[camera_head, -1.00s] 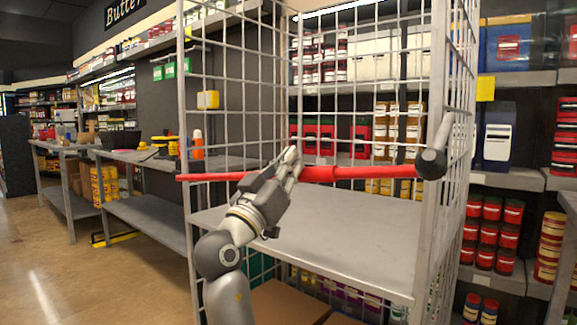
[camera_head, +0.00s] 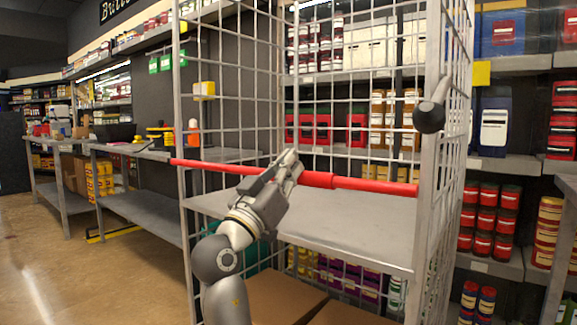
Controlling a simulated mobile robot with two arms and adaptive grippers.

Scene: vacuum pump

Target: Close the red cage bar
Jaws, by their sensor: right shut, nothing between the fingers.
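The red cage bar (camera_head: 370,185) lies across the front of the wire cage (camera_head: 432,230). Its left end is at the left front post (camera_head: 178,100) and its right end reaches the right front post. It slopes slightly down to the right in the picture and has a thicker red sleeve near its middle. My right gripper (camera_head: 293,162) is shut and empty. It overlaps the bar left of the sleeve, hiding a short part of it. I cannot tell whether it touches the bar. My left gripper is not in view.
A grey shelf (camera_head: 330,225) stands inside the cage below the bar, with brown boxes (camera_head: 270,295) under it. Stocked shelves stand behind and to the right. A grey workbench (camera_head: 150,215) stands on the left. The floor (camera_head: 70,290) at the lower left is clear.

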